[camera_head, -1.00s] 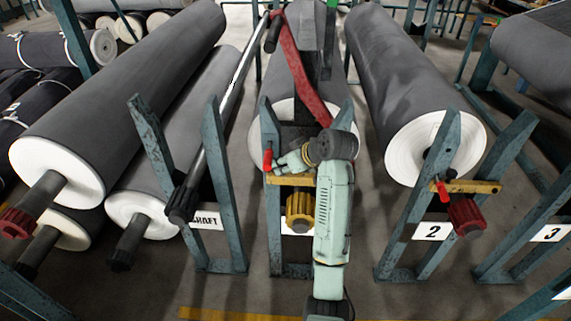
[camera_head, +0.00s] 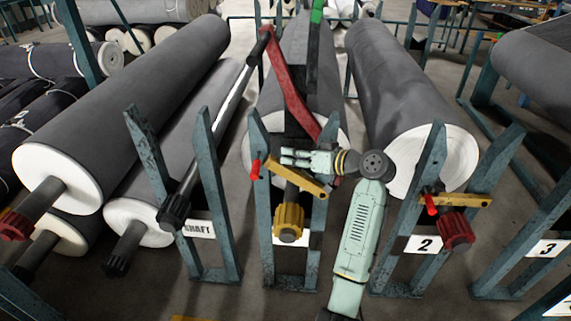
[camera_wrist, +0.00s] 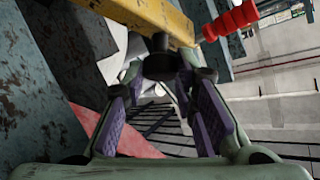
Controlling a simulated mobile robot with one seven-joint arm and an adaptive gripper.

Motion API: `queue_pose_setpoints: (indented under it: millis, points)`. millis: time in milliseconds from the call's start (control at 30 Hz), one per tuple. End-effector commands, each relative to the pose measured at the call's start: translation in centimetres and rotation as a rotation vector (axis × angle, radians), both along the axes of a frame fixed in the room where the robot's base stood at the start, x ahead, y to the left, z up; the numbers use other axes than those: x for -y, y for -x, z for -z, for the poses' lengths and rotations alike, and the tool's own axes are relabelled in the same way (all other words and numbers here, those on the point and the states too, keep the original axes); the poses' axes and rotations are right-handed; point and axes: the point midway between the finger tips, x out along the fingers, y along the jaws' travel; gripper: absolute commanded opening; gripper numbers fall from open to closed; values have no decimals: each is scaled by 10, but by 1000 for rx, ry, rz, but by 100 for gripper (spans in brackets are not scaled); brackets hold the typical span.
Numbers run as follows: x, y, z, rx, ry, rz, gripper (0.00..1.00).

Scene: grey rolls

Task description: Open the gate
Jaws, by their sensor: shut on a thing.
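The gate is a yellow bar (camera_head: 300,180) on the middle blue rack, with a red handle (camera_head: 255,168) at its left end. In the head view the bar slants, with its right end lower in the picture than its left. My gripper (camera_head: 290,157) is at the bar's upper side, reaching in from the right. In the wrist view the yellow bar (camera_wrist: 160,20) crosses the top, and a dark knob (camera_wrist: 159,62) under it sits between my purple-padded fingers (camera_wrist: 165,75). My gripper is shut on this knob. The red handle (camera_wrist: 232,22) also shows there.
Blue posts (camera_head: 262,210) stand close to my gripper. A yellow-ended shaft (camera_head: 289,222) lies below the bar, and a red strap (camera_head: 292,95) slants behind it. A second yellow bar (camera_head: 445,199) with a red-ended shaft (camera_head: 456,231) is to the right. Grey rolls (camera_head: 120,110) fill the back.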

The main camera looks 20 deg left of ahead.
Motion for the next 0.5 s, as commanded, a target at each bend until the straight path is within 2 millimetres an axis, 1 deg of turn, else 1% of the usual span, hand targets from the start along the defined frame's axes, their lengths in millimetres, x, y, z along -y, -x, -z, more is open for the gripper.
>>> queue_pose_setpoints:
  millis: [200,500]
  points:
    - [18,-5,-7,-35,-123,1,0]
    - [29,-8,-14,-57,-201,0,0]
